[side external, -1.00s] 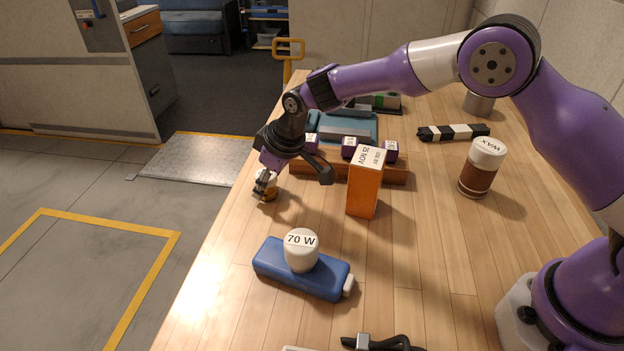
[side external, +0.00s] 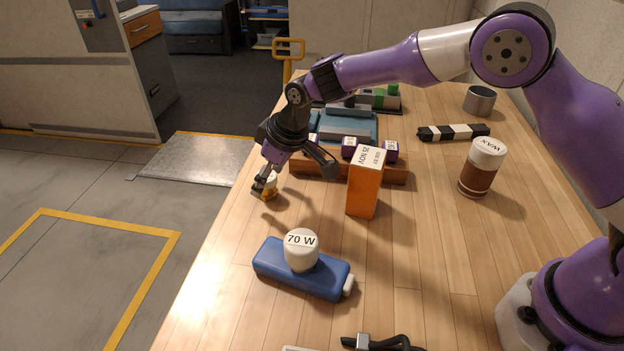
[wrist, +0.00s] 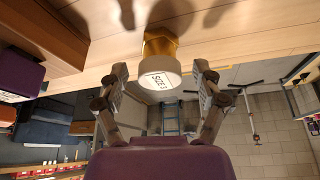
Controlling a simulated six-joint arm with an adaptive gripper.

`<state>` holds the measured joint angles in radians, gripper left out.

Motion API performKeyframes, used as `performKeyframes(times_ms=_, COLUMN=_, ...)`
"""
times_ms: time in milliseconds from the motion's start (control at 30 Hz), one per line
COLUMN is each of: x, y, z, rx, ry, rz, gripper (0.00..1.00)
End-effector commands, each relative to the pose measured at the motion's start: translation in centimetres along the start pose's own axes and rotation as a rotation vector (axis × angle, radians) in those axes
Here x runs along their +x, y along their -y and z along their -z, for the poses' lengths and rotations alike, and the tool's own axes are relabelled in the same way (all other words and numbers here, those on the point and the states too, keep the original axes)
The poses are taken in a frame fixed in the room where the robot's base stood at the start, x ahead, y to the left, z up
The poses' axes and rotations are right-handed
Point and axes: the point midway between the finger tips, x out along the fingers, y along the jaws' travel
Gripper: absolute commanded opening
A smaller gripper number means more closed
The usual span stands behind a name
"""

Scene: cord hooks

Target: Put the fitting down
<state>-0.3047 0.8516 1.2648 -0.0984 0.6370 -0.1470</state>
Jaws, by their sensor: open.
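The fitting (side external: 269,191) is a small brass-coloured piece with a white end marked SIZE 3, which shows in the wrist view (wrist: 158,70). It stands on the wooden table (side external: 225,270) near the left edge, in front of the wooden rack. My gripper (side external: 263,182) is at the fitting, tilted. In the wrist view its two fingers are apart, one on each side of the white end, with gaps visible. The fingers partly hide the fitting in the side view.
A wooden rack (side external: 395,174) with small purple blocks and an orange box (side external: 363,190) stand to the right. A blue case (side external: 285,273) bearing a white 70 W bulb (side external: 301,249) is in front. A brown WAX jar (side external: 480,172) is further right.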

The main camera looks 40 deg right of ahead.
Motion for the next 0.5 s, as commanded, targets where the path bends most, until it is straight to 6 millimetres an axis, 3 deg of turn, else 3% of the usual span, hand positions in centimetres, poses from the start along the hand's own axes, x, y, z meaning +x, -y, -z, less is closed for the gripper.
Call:
performKeyframes(times_ms=300, x=-7.4, y=0.0, z=0.1, rx=0.001, ry=-0.005, rz=-0.001, gripper=0.78)
performKeyframes(times_ms=500, x=-10.0, y=0.0, z=0.0, rx=0.001, ry=-0.002, rz=0.000, gripper=0.78)
